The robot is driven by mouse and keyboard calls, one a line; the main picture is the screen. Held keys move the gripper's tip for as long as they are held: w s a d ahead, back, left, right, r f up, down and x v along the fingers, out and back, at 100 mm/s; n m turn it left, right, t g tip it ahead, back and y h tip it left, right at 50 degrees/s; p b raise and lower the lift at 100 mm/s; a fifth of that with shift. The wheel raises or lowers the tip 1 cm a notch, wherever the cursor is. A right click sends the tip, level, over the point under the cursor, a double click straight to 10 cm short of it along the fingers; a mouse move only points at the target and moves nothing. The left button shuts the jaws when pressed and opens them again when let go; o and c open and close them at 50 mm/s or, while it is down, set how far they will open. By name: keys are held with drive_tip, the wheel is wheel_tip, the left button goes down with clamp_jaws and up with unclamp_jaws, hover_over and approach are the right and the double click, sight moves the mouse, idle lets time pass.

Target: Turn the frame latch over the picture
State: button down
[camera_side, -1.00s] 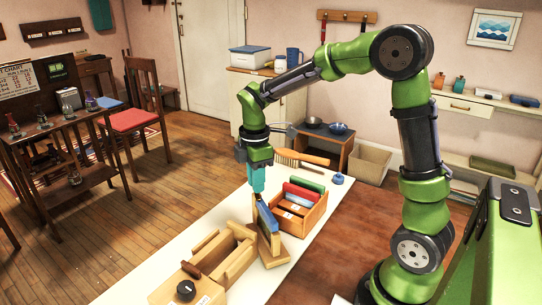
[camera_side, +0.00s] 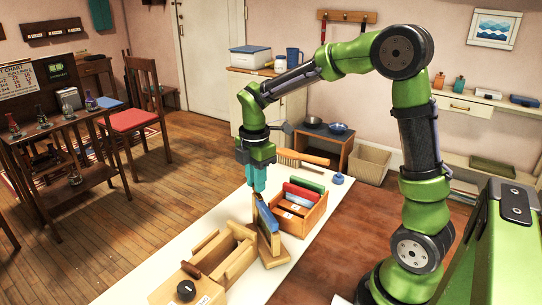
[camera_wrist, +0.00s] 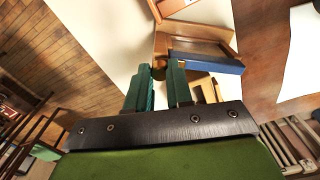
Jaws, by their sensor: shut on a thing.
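A wooden picture frame (camera_side: 272,246) stands on the white table strip in the side view, with a blue panel (camera_side: 267,216) along it. My gripper (camera_side: 258,188) points down with its teal fingers at the frame's top edge. In the wrist view the wooden frame (camera_wrist: 200,32) and the blue panel (camera_wrist: 215,64) lie just beyond the fingers. A small brownish piece, apparently the latch (camera_wrist: 158,73), sits between the teal fingertips, and my gripper is shut on it. The fingers hide most of the latch, and its exact angle is unclear. The picture's face is not clearly seen.
A wooden box (camera_side: 309,221) with red, green and blue upright pieces stands right beside the frame. An open wooden box (camera_side: 236,268) and a box with a dark knob (camera_side: 187,291) stand to its left. A brush (camera_side: 301,158) lies behind. White table shows at the left.

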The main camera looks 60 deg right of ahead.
drive_tip(key=c, duration=1)
unclamp_jaws()
wheel_tip(320, 180, up, 17)
drive_tip(key=s+a+f+m+t+y, duration=0.1)
drive_tip(key=s+a+f+m+t, duration=0.2)
drive_tip(key=s+m, duration=0.4)
drive_tip(key=s+a+f+m+t+y, duration=0.1)
drive_tip(key=s+a+f+m+t, duration=0.3)
drive_tip(key=s+m, duration=0.3)
drive_tip(key=shift+s+a+f+m, duration=0.15)
drive_tip(key=shift+s+f+m, duration=0.15)
drive_tip(key=shift+m, duration=2.2)
